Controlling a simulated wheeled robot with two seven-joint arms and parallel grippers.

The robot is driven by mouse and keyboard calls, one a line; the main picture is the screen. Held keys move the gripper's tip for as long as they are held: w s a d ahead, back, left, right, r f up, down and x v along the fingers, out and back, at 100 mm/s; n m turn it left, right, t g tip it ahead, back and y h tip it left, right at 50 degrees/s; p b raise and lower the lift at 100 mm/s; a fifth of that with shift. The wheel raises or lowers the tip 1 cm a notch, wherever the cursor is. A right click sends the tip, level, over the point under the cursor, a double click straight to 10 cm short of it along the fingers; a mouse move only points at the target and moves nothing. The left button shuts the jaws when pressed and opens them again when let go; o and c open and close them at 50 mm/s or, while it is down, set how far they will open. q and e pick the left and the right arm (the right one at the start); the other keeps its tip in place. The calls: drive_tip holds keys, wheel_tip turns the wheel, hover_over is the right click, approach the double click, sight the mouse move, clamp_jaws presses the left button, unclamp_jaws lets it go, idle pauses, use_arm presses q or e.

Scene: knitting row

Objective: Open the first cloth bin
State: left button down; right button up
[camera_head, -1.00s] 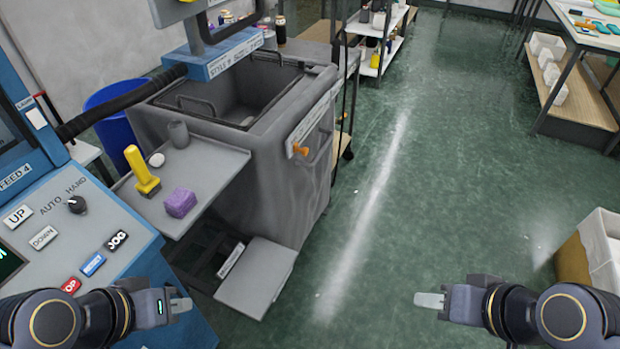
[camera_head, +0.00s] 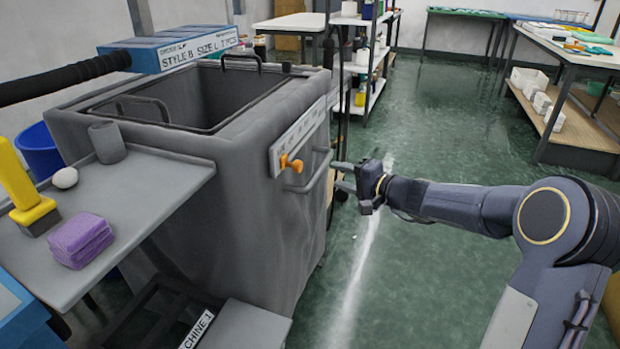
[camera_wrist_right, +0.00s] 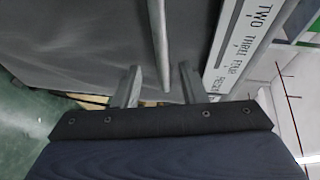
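A grey fabric-sided cloth bin (camera_head: 255,215) stands left of centre in the head view, open at the top. Its right face carries a bar handle (camera_head: 313,173) below a white label strip (camera_head: 300,138) with an orange pointer (camera_head: 291,163). My right gripper (camera_head: 337,176) is open at the handle's right side. In the right wrist view the handle bar (camera_wrist_right: 160,40) runs down between the two spread fingers (camera_wrist_right: 158,75), with gaps visible on both sides. The label strip (camera_wrist_right: 240,45) shows there too, reading partly "TWO THREE FOUR". My left gripper is out of view.
A grey shelf (camera_head: 125,200) left of the bin holds a yellow stamp-like tool (camera_head: 25,195), a purple block (camera_head: 80,240) and a grey cup (camera_head: 107,142). A grey step (camera_head: 245,325) lies low before the bin. Green floor (camera_head: 440,270) is open to the right.

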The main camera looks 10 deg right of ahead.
sight(320, 166)
drive_tip(key=x, duration=0.7)
drive_tip(key=shift+a+r, duration=0.1)
drive_tip(key=shift+a, duration=0.05)
clamp_jaws()
